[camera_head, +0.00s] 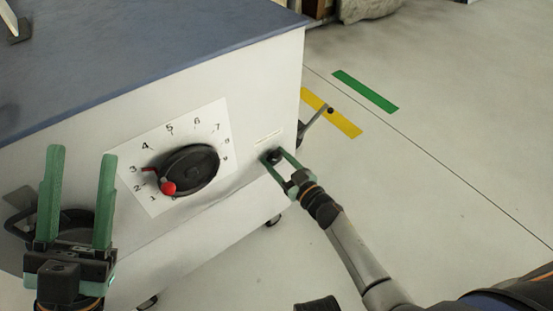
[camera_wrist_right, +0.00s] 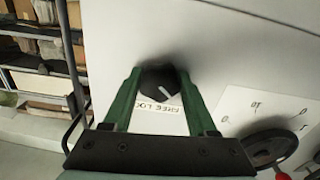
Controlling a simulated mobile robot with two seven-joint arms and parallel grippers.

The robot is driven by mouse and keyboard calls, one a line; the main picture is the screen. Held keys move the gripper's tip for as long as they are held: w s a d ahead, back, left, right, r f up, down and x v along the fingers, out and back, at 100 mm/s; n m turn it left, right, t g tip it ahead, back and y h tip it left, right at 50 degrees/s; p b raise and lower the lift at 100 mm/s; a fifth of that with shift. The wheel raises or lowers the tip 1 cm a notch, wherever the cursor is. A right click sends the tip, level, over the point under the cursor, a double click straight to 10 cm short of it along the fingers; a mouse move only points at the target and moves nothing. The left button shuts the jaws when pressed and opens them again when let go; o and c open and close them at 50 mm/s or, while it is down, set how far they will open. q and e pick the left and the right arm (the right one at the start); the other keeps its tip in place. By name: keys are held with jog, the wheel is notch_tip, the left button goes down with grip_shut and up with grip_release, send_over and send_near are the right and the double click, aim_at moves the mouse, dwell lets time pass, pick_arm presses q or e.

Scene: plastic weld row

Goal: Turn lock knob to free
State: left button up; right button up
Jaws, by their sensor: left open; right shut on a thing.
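The lock knob (camera_wrist_right: 160,84) is a small black knob with a white pointer line, on the white cabinet face. A label beside it partly reads "FREE LOC" (camera_wrist_right: 160,118); the rest is hidden. It also shows in the head view as a dark knob (camera_head: 270,156) at the panel's right end. My right gripper (camera_wrist_right: 158,88) is shut on the lock knob, one green finger on each side. It also shows in the head view (camera_head: 272,160). My left gripper (camera_head: 82,155) is open and empty, fingers pointing up, in front of the cabinet's left part.
A black dial wheel (camera_head: 190,168) with a red ball handle (camera_head: 168,188) sits on a numbered white plate (camera_head: 222,112). A lever (camera_head: 314,122) sticks out at the cabinet's right corner. The cabinet has a blue-grey top (camera_head: 130,40). Open floor lies to the right, with green (camera_head: 365,91) and yellow (camera_head: 340,118) strips.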

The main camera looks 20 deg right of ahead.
jog(key=n, duration=0.7)
jog(key=shift+n+b, duration=0.4)
jog(key=n+b, duration=0.1)
jog(key=n, duration=0.4)
jog(key=shift+n+b, duration=0.6)
jog(key=shift+n, duration=1.5)
jog(key=o, duration=1.4)
jog(key=shift+c, duration=0.2)
